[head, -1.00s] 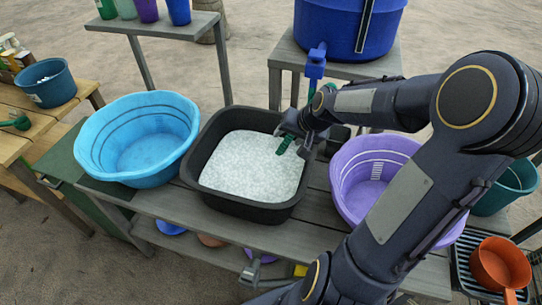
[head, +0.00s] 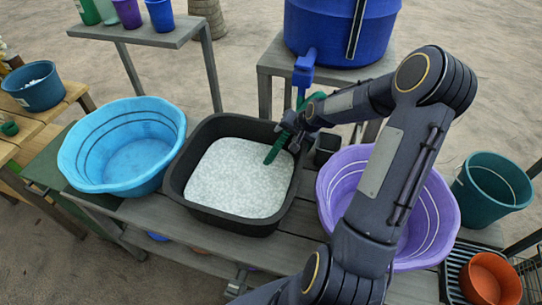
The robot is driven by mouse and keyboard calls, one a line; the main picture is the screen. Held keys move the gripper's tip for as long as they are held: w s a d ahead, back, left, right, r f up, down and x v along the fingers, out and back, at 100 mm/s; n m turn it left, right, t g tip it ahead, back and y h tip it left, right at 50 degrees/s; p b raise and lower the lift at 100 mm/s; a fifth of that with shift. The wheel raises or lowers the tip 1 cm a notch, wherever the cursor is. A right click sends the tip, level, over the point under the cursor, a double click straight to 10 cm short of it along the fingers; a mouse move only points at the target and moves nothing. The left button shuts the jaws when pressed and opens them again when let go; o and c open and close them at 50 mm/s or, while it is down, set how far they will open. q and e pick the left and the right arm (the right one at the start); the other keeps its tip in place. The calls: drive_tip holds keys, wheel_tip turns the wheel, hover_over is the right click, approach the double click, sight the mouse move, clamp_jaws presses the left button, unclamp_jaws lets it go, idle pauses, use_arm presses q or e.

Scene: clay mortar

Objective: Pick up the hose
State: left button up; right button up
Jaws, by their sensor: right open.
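A green hose hangs from the blue spigot (head: 305,68) of the large blue barrel. Its lower end (head: 275,152) points down over the white granular material (head: 238,172) in the black tub (head: 240,220). My right gripper (head: 287,133) is at the hose, above the tub's back right rim. Its jaws are open, and the hose shows on both sides of it. The gripper hides the middle of the hose, so I cannot tell whether the fingers touch it.
A light blue basin (head: 130,160) stands left of the tub, and a purple basin (head: 440,215) right of it, partly behind my arm. A small black container (head: 327,148) stands close to the gripper. A teal bucket (head: 490,197) and an orange pot (head: 490,280) are at the right.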

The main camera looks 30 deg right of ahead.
drive_tip(key=c, duration=1)
drive_tip(key=shift+o, duration=0.2)
drive_tip(key=shift+r, duration=0.2)
